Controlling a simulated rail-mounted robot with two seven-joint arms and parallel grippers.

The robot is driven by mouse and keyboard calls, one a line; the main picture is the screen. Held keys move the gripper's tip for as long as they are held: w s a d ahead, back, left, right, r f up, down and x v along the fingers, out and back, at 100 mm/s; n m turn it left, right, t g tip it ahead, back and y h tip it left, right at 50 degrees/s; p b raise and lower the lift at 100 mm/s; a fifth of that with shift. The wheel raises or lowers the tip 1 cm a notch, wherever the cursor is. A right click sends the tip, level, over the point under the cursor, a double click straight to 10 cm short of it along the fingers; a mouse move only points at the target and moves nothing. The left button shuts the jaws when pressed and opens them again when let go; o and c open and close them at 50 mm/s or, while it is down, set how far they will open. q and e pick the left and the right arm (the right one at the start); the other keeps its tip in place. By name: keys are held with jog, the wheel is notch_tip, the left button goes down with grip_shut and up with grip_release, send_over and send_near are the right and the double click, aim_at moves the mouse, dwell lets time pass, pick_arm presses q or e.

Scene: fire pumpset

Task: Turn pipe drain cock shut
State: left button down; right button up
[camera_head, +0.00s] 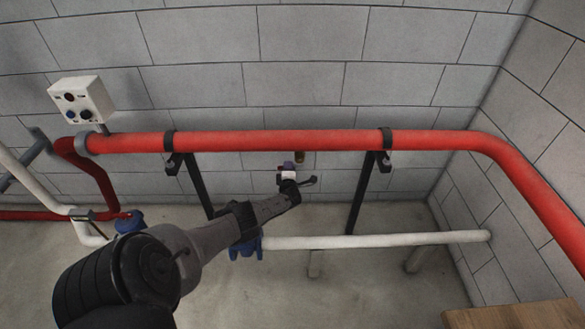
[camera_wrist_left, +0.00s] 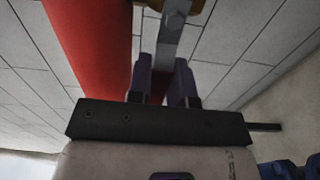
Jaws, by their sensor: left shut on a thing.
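The pipe drain cock hangs under the red pipe (camera_head: 300,141) in the head view, where a small brass part (camera_head: 299,157) shows. In the left wrist view its grey lever (camera_wrist_left: 172,38) runs down from a brass body (camera_wrist_left: 187,6) at the top edge. My left gripper (camera_head: 289,164) is just below the red pipe. In the left wrist view its two dark fingers (camera_wrist_left: 163,70) stand on either side of the lever's lower end, shut on it. The fingers partly hide that end. My right gripper is in neither view.
Black brackets (camera_head: 357,195) carry the red pipe along the block wall. A white pipe (camera_head: 370,240) runs lower, with a blue valve (camera_head: 246,246) at its left. A control box (camera_head: 82,99) hangs upper left. A wooden surface (camera_head: 520,315) is lower right.

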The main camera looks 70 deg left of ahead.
pick_arm(q)
jog(key=shift+r, duration=0.15)
jog(key=c, duration=1)
grip_release()
jog(key=shift+p+v, duration=4.4)
jog(key=shift+v, duration=2.55)
jog(key=shift+a, duration=0.1)
